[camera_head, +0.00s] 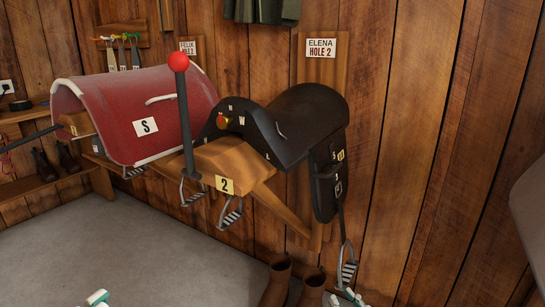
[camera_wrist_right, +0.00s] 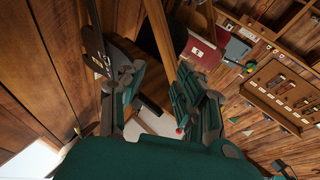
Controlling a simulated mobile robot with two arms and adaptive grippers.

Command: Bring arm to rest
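My right gripper (camera_wrist_right: 163,90) shows in the right wrist view with its two green fingers apart and nothing between them. In the head view only a small part of the right gripper (camera_head: 350,298) shows at the bottom edge, near brown boots. A small part of my left gripper (camera_head: 97,298) shows at the bottom left edge of the head view, over grey floor. Its fingers are mostly cut off, so its opening cannot be told.
A black saddle (camera_head: 308,112) sits on a wooden rack (camera_head: 230,160) marked 2. A red-covered saddle (camera_head: 150,105) marked S is left of it. Stirrups hang below. Brown boots (camera_head: 277,283) stand at the bottom. Grey floor (camera_head: 150,250) is clear at lower left.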

